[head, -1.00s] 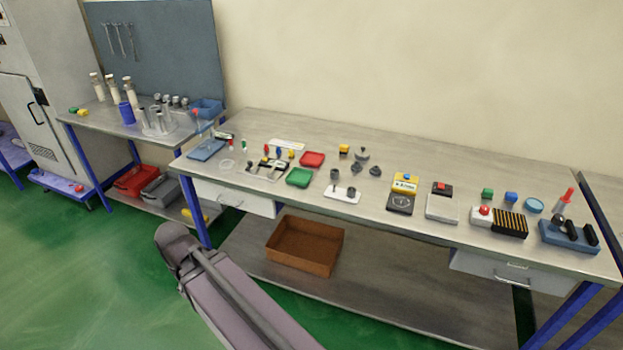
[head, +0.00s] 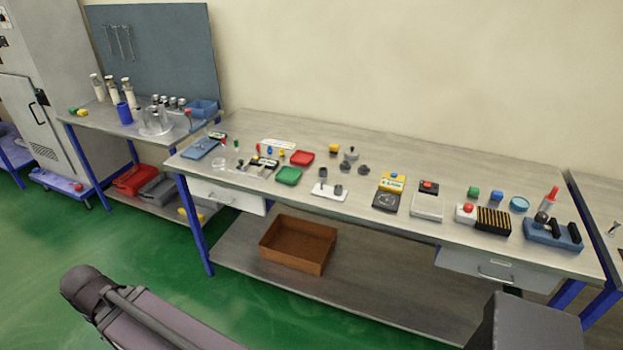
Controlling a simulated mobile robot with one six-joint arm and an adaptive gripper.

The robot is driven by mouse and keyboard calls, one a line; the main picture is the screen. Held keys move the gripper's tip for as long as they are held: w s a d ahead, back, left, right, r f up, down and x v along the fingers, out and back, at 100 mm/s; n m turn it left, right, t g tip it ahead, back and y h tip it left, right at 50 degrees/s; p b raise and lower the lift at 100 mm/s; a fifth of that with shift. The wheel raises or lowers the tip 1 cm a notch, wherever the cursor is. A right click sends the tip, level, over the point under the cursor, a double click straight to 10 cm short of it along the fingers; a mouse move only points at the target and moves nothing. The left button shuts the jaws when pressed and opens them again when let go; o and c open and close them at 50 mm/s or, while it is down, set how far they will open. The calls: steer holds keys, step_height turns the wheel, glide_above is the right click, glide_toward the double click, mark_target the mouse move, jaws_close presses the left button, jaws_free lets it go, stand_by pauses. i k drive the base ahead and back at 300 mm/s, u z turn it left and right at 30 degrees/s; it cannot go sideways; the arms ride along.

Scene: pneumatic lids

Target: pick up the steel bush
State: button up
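Several small grey metal parts stand on the long workbench (head: 420,165). Two dark grey cylinders, one (head: 323,173) at the back and one (head: 338,190) in front, are on or beside a white plate (head: 322,192). Behind them are a knobbed grey part (head: 351,154) and two low dark grey parts (head: 363,169), (head: 345,166). They are too small to tell which is the steel bush. My gripper is not in view. Part of my arm crosses the lower left, in front of the bench and apart from these parts.
A brown box (head: 297,245) sits on the lower shelf. A side bench (head: 90,120) holds bottles and cylinders. Green floor is clear in front.

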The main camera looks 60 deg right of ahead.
mark_target(322, 170)
steer(key=u, duration=0.1)
steer(key=k, duration=1)
steer(key=z, duration=1.9)
steer(key=i, duration=0.95)
steer(key=u, duration=0.15)
